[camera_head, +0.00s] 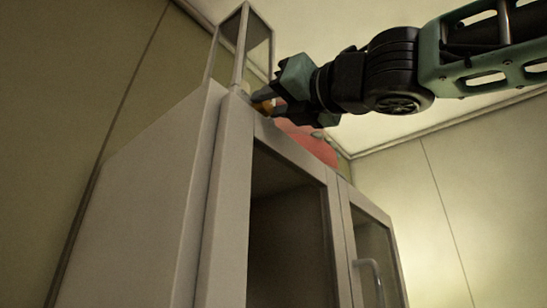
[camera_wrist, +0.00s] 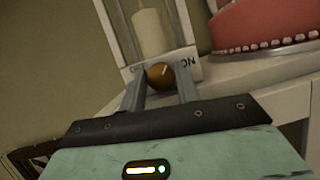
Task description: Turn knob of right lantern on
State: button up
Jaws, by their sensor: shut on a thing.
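One lantern (camera_head: 243,45) with a pale frame and clear panes stands on top of the cabinet. In the wrist view the lantern (camera_wrist: 128,35) shows a white candle (camera_wrist: 150,32) inside. Its round orange-brown knob (camera_wrist: 160,76) sits low on the front, with a small light mark on its face. "ON" is printed to the knob's right; lettering at its left is partly hidden. My gripper (camera_wrist: 162,84) is shut on the knob, one finger on each side. In the head view my gripper (camera_head: 268,99) reaches the lantern's base from the right, and the knob is mostly hidden.
A pink-red cake (camera_wrist: 262,22) with white beading stands right of the lantern; it also shows behind my gripper in the head view (camera_head: 318,147). The tall pale cabinet (camera_head: 160,200) has glass doors and a handle (camera_head: 372,275). Bare cabinet top (camera_wrist: 250,72) lies before the cake.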

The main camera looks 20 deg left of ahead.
jog(key=m+t+h+p, duration=0.1)
jog(key=m, duration=0.2)
jog(key=m+t+h+p, duration=0.1)
jog(key=m+p, duration=0.1)
jog(key=m, duration=0.1)
jog(key=shift+r, duration=0.2)
jog(key=shift+f+m+t+h+p, duration=0.1)
jog(key=shift+m+t+h+p, duration=0.15)
jog(key=shift+m+h, duration=0.65)
jog(key=shift+m+t+h+p, duration=0.15)
jog(key=shift+m+t+h, duration=0.1)
jog(key=shift+m, duration=1.25)
jog(key=o, duration=1)
jog(key=shift+c, duration=0.2)
jog(key=shift+f, duration=0.2)
